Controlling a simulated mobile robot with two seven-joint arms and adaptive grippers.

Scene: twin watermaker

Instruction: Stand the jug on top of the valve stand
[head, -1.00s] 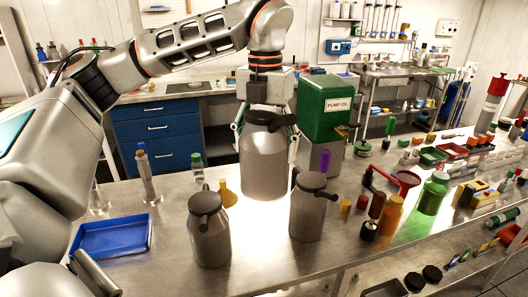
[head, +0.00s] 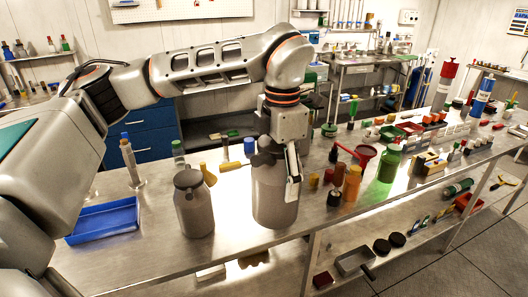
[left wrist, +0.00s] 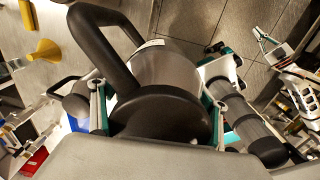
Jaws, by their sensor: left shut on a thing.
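My left gripper (head: 284,160) is shut on a grey metal jug (head: 274,203) with a dark lid and handle. The held jug looks upright over the bench, right of another grey jug (head: 195,212) that stands there. I cannot tell whether its base touches anything. In the left wrist view the held jug (left wrist: 168,68) sits between the fingers (left wrist: 158,110), with its dark lid close to the camera. A third jug is not clearly distinguishable in the head view. I cannot identify the valve stand with certainty; the gripper and held jug cover that part of the bench.
A blue tray (head: 103,221) lies at the left of the bench. A yellow funnel (head: 208,175) stands behind the standing jug. The bench's front edge is close.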

